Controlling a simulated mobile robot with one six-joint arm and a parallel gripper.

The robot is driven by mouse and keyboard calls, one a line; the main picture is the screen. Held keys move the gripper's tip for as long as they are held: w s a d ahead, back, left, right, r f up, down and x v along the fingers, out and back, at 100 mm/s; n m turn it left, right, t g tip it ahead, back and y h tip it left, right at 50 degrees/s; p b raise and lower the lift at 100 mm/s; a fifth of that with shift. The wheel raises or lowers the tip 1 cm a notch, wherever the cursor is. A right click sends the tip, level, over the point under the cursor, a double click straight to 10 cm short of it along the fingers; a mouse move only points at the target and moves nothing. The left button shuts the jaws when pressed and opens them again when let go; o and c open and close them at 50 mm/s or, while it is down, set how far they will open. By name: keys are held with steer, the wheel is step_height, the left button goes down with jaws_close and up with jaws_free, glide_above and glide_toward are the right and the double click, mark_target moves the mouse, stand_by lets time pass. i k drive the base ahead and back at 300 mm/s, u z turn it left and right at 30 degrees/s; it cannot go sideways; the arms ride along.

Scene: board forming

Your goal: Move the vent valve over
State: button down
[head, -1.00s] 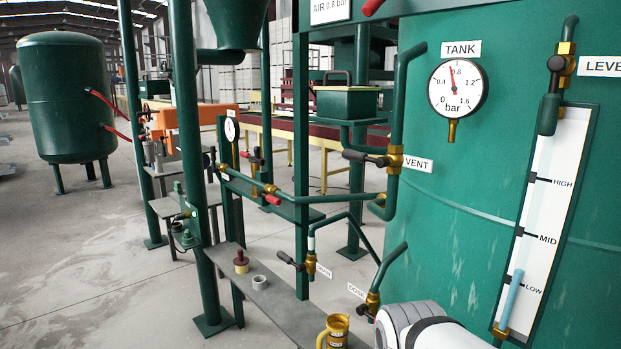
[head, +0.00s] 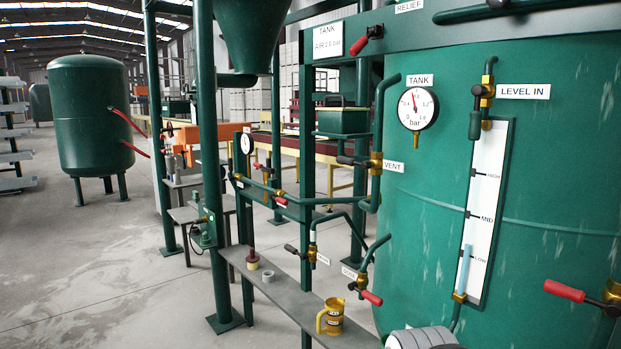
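The vent valve (head: 376,163) is a brass body on the green pipe at the left side of the big green tank (head: 540,200), beside a white VENT label (head: 393,168). Its dark lever (head: 352,161) points left, about level, across the upright pipe line. My gripper is not in view. Only a white and grey part of my arm shows at the bottom edge, below the tank and well apart from the valve.
A TANK gauge (head: 417,108) sits above the valve. A red-handled dose valve (head: 366,292) is below, and another red handle (head: 565,291) juts out at right. A grey shelf (head: 290,300) holds a yellow jug (head: 331,317). Green posts stand at left; open floor lies beyond.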

mark_target(343, 160)
steer(key=z, duration=0.15)
steer(key=i, duration=0.9)
steer(key=u, duration=0.05)
